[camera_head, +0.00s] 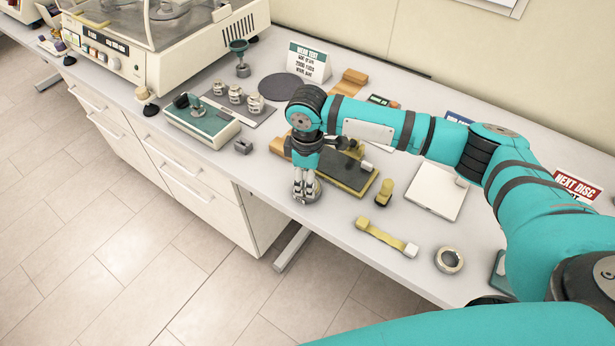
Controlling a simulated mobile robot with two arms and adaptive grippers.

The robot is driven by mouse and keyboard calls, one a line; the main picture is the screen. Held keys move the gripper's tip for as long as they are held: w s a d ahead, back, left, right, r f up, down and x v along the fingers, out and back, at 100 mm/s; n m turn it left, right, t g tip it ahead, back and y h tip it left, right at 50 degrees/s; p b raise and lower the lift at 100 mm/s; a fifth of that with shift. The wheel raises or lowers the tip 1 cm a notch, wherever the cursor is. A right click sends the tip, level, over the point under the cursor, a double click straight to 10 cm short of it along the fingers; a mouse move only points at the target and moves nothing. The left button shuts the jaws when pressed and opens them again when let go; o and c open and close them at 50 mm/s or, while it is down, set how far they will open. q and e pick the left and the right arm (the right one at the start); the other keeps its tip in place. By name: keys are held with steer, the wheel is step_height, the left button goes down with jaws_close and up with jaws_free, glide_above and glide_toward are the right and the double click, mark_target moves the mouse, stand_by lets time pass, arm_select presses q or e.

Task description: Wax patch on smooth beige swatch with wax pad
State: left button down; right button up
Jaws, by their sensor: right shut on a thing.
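My right gripper (304,188) points down at the front edge of the table, left of the dark-topped board. It is shut on a small grey round thing (314,195), mostly hidden by the fingers; I cannot tell whether this is the wax pad. A pale off-white square (436,191) lies flat right of the board; it may be the smooth beige swatch, but its material is unclear. No wax patch can be made out on it. My left gripper is out of view.
The dark-topped board (345,172) on a yellowish base lies beneath my right forearm.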

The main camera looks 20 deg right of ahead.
steer(key=shift+s+f+p, duration=0.15)
steer(key=shift+p, duration=0.15)
stand_by(1.4)
step_height(320, 180, up, 7)
steer(key=p, duration=0.8)
stand_by(0.4)
stand_by(0.4)
